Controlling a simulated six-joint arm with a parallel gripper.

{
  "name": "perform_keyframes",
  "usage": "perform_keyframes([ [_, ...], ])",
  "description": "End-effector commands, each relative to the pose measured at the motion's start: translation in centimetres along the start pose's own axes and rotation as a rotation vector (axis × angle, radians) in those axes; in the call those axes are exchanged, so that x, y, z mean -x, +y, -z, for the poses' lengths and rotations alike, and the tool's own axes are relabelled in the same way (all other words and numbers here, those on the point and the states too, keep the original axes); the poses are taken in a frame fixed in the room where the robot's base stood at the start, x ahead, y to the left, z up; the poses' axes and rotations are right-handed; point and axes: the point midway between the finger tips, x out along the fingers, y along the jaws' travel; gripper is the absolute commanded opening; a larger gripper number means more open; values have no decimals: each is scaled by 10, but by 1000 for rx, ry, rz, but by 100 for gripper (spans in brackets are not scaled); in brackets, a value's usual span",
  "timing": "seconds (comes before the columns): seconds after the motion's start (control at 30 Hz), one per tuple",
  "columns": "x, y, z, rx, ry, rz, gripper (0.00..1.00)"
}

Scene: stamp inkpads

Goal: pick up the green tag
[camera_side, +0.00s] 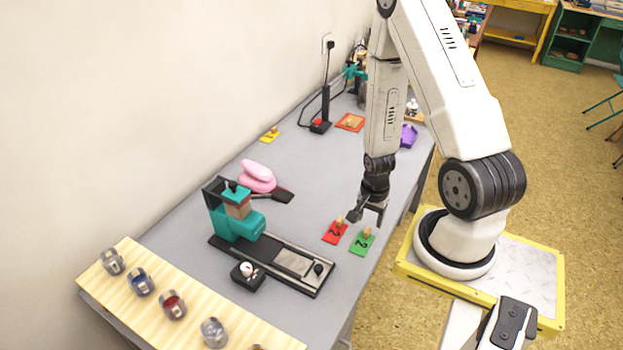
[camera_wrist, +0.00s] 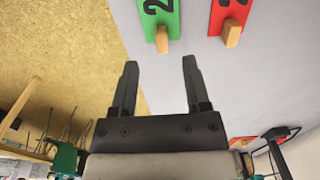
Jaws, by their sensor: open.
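The green tag (camera_side: 360,244) lies flat on the grey table near its right edge, with a dark "2" and a small wooden peg at its far end. It also shows in the wrist view (camera_wrist: 160,18) at the top, its peg towards my gripper. A red tag (camera_side: 334,233), also marked "2" with a wooden peg, lies just left of it; in the wrist view (camera_wrist: 229,15) it is on the right. My gripper (camera_side: 368,217) is above the table, a little beyond the tags. Its two fingers (camera_wrist: 160,75) are apart with nothing between them, and both tags are clear of them.
A black and teal press (camera_side: 240,217) with a long base stands left of the tags. A wooden rack (camera_side: 190,319) holds several jars.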

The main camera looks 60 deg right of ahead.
Motion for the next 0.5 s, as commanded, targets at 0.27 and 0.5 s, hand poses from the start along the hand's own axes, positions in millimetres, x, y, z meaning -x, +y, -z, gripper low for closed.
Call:
perform_keyframes([
  [0.27, -2, 0, 0, 0, 0, 0, 60],
  [0.5, -15, -1, 0, 0, -1, -1, 60],
])
